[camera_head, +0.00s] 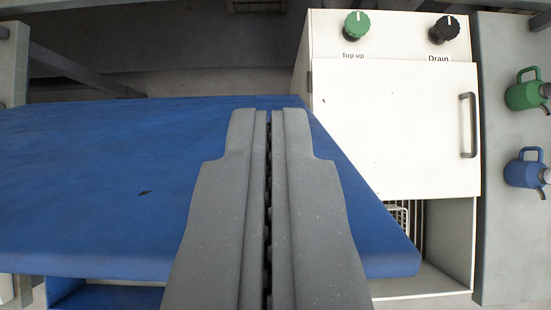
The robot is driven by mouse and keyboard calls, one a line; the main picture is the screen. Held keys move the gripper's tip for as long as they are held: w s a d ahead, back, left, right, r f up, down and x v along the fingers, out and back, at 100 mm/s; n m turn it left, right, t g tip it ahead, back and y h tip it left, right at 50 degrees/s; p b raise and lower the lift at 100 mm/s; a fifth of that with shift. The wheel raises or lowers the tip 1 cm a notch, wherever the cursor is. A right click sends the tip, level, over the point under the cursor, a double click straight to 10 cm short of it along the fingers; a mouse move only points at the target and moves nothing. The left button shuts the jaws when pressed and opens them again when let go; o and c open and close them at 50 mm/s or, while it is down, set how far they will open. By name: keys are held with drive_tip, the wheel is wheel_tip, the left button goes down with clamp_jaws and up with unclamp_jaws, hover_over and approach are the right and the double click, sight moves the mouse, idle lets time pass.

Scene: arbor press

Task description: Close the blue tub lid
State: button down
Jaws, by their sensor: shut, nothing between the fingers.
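A large flat blue panel, which looks like the blue tub lid (110,190), spans the left and middle of the view. Its right end tapers beside the white cabinet. A strip of blue below its near edge at the lower left looks like part of the tub (110,296); most of the tub is hidden. My gripper (270,115) is shut and empty, with its fingers together in front of the panel. The fingers hide part of the panel. I cannot tell whether they touch it.
A white cabinet (395,130) with a grey handle (468,125), a green "Top up" knob (356,26) and a black "Drain" knob (444,29) stands at right. A green jug (524,94) and a blue jug (522,173) are at the far right. Grey frame bars (75,70) stand at upper left.

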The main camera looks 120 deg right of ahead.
drive_tip(key=shift+a+f, duration=0.2)
drive_tip(key=shift+a, duration=0.05)
drive_tip(key=shift+s+a+f+b, duration=0.15)
drive_tip(key=shift+s+a+f, duration=0.1)
drive_tip(key=shift+a, duration=0.3)
drive_tip(key=shift+s+a+f+b, duration=0.15)
drive_tip(key=shift+s+a, duration=0.05)
drive_tip(key=shift+a, duration=0.35)
